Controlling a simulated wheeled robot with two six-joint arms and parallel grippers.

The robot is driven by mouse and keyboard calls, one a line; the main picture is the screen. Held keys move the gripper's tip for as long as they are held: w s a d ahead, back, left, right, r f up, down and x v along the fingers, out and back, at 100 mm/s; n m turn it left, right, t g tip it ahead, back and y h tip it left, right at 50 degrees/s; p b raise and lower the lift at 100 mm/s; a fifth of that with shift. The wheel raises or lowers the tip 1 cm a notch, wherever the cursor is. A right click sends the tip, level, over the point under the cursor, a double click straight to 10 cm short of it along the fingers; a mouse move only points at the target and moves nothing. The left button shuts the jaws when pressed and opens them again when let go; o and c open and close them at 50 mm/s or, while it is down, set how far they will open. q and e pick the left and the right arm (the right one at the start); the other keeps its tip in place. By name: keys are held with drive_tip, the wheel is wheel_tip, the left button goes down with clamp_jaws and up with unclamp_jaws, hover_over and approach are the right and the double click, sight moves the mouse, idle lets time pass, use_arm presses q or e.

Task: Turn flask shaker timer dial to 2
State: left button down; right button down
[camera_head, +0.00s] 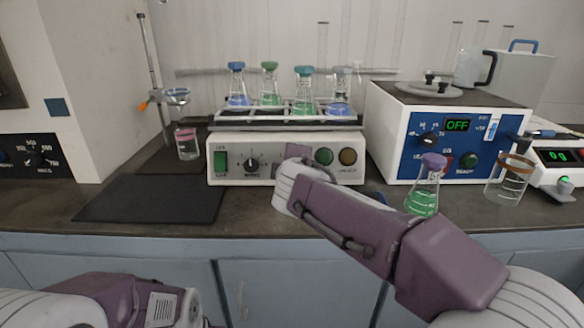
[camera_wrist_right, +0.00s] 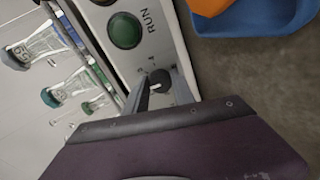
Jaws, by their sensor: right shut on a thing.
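The flask shaker (camera_head: 290,138) is a cream box at the back centre, with several flasks in a rack on top. Its front panel has a green rocker switch, a black dial (camera_head: 251,163), a green button and an amber button. In the right wrist view a small black dial (camera_wrist_right: 156,76) beside the green RUN button (camera_wrist_right: 125,30) sits between the fingers of my right gripper (camera_wrist_right: 160,85), which is shut on it. My right wrist hides that part of the panel in the head view. The dial's pointer is unclear. My left arm is at the lower left; its gripper is out of view.
A purple-stoppered flask with green liquid (camera_head: 424,190) stands beside my right forearm. A dark mat (camera_head: 150,200) lies clear on the left.

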drive_tip(key=c, duration=1.1)
unclamp_jaws()
drive_tip(key=shift+o, duration=0.2)
drive_tip(key=shift+s+r, duration=0.2)
drive_tip(key=shift+s, duration=0.15)
drive_tip(key=p+v, duration=0.1)
drive_tip(key=v, duration=0.7)
drive_tip(key=shift+p, duration=0.3)
drive_tip(key=shift+s+d+f, duration=0.1)
drive_tip(key=shift+s, duration=0.1)
